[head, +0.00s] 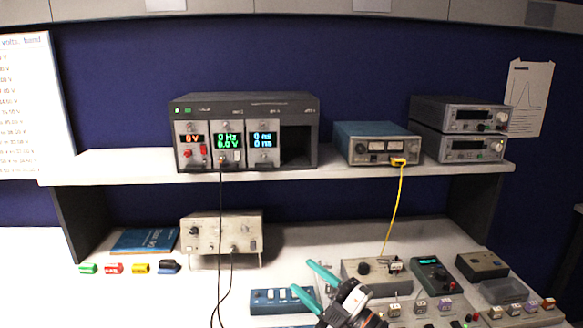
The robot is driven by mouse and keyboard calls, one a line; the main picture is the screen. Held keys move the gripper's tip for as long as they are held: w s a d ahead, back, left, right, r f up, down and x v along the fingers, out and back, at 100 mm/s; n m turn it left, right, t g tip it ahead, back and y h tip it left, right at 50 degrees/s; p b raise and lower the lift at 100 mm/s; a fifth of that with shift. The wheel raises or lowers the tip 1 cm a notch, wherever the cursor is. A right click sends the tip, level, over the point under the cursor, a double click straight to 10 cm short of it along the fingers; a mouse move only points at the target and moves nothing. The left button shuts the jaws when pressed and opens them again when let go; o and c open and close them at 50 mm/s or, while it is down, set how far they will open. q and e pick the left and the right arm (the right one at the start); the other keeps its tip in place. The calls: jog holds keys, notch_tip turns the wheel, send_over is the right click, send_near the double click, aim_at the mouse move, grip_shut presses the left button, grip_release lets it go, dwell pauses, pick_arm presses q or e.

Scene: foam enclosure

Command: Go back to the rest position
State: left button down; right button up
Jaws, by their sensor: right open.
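My right gripper (303,277) shows at the bottom middle of the head view, with two teal fingers pointing up and to the left. The fingers are spread apart with nothing between them. It is above the bench top, just right of a small blue box (268,301) and left of a beige box with a knob (362,272). Whether it touches either box I cannot tell. My left gripper is not in view.
A shelf (370,176) carries a modular instrument rack (245,103), a teal meter (372,135) and stacked grey instruments (462,113). A black cable (219,250) and a yellow cable (397,205) hang down.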

jog(key=s+d+f+m+h, duration=0.4)
jog(key=d+f+m+h, duration=0.3)
jog(key=m+h, duration=0.15)
jog(key=s+d+f+m+h, duration=0.5)
jog(key=d+f+m+h, duration=0.25)
jog(key=m, duration=0.25)
jog(key=s+d+f+m+g, duration=0.1)
jog(key=s+f+g, duration=0.4)
jog(key=s, duration=0.6)
jog(key=s+d+f+m+g, duration=0.15)
jog(key=s+f+g, duration=0.35)
jog(key=s, duration=0.6)
notch_tip(320, 180, down, 28)
jog(key=s+n+g, duration=0.1)
jog(key=s+g, duration=0.1)
jog(key=s+d+f+g, duration=0.1)
jog(key=s+d+f, duration=0.1)
jog(key=s+f, duration=1.2)
jog(key=shift+s+d, duration=0.4)
jog(key=shift+s, duration=0.45)
